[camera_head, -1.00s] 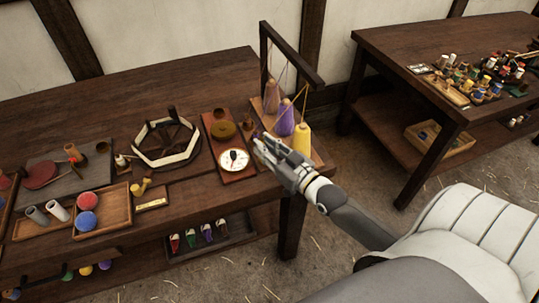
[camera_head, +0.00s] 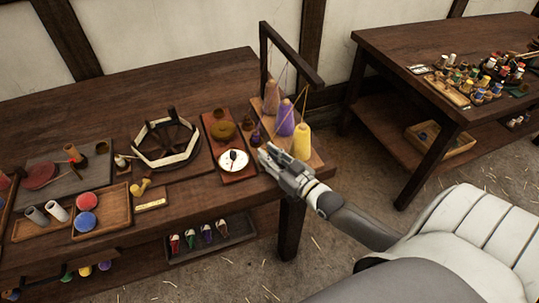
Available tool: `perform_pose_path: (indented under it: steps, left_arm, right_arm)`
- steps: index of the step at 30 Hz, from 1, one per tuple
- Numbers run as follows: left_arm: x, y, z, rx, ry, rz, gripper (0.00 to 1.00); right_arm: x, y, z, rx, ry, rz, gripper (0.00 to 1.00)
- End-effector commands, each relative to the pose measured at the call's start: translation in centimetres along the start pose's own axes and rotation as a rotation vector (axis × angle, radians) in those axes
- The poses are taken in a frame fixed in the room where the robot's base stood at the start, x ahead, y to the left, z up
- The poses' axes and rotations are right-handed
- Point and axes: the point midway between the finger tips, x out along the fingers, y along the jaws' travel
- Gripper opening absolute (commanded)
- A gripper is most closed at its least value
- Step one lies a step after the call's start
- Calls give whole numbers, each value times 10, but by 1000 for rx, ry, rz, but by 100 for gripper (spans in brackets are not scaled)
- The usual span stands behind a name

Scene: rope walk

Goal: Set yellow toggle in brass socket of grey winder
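A small yellow toggle-like piece (camera_head: 141,188) lies by a brass-coloured plate left of centre on the near table. A grey board (camera_head: 62,192) at the left holds a dark red disc (camera_head: 41,174) and a small brown cup (camera_head: 102,148); it may be the grey winder. I cannot tell whether the cup is the brass socket. My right gripper (camera_head: 266,153) is by the table's right end, beside the white dial, far right of the yellow piece. Whether its fingers are open is too small to tell. My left gripper is not in view.
A hexagonal reel (camera_head: 165,160), a reddish board with a white dial (camera_head: 233,160) and a stand with several yarn cones (camera_head: 302,143) fill the table's right half. A wooden tray (camera_head: 115,204) is at the front left. The table's back is clear.

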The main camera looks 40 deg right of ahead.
Motion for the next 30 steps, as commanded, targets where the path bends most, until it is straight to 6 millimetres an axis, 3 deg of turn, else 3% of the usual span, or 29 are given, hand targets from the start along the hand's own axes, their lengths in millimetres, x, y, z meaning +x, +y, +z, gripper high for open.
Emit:
perform_pose_path:
  steps: [1, 5, 19, 30]
  left_arm:
    - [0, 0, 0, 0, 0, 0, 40]
    - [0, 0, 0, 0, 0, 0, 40]
    - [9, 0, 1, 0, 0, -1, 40]
    - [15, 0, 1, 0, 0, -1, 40]
  right_arm:
    - [0, 0, 0, 0, 0, 0, 25]
    - [0, 0, 0, 0, 0, 0, 41]
    - [0, 0, 3, -1, 1, -1, 41]
    - [-58, -4, 3, 0, -3, 0, 41]
